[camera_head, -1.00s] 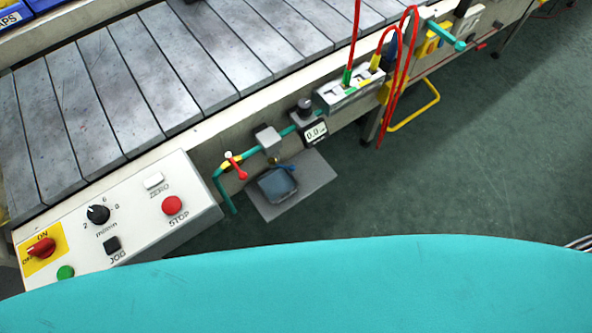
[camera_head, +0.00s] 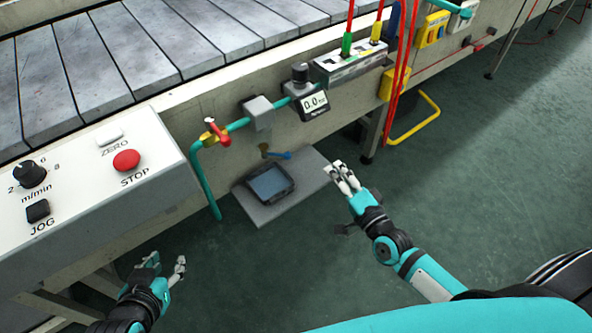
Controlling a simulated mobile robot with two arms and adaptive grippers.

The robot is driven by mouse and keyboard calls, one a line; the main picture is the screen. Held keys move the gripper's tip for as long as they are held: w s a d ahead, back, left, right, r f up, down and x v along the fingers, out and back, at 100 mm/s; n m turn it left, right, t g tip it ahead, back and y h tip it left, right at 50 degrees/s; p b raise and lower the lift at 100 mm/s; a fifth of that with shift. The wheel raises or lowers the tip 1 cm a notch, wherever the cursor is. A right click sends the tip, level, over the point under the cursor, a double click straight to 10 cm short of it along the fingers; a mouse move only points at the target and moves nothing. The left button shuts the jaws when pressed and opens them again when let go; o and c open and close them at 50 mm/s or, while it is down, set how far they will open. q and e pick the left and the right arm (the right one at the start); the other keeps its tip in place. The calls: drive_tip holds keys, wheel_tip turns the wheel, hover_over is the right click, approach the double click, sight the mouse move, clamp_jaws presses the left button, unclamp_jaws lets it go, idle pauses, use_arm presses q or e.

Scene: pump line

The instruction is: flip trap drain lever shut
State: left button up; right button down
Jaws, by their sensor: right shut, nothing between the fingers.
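A small blue lever (camera_head: 279,155) on a brass-coloured fitting sits below the grey box (camera_head: 258,112) on the teal pipe. It lies roughly sideways, pointing right, above a grey shelf (camera_head: 318,178). A red lever (camera_head: 221,139) stands on a brass valve farther left on the pipe. I cannot tell from labels which is the trap drain lever. My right gripper (camera_head: 343,178) is shut and empty, to the right of the blue lever and apart from it. My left gripper (camera_head: 165,266) is open and empty, low at the left below the control box.
A dark tray or screen (camera_head: 271,184) rests on the shelf. The control box (camera_head: 140,195) with a red STOP button (camera_head: 126,160) juts out at left. A gauge (camera_head: 313,104) is above. Red hoses (camera_head: 403,70) hang at right. Green floor (camera_head: 300,270) lies open between my arms.

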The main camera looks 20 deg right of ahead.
sight(276, 155)
use_arm(q)
drive_tip(key=shift+s+a+r, duration=0.15)
drive_tip(key=shift+s+r, duration=0.05)
drive_tip(key=shift+r, duration=0.35)
use_arm(e)
drive_tip(key=shift+a+r, duration=0.25)
drive_tip(key=shift+r, duration=0.3)
drive_tip(key=shift+w, duration=0.1)
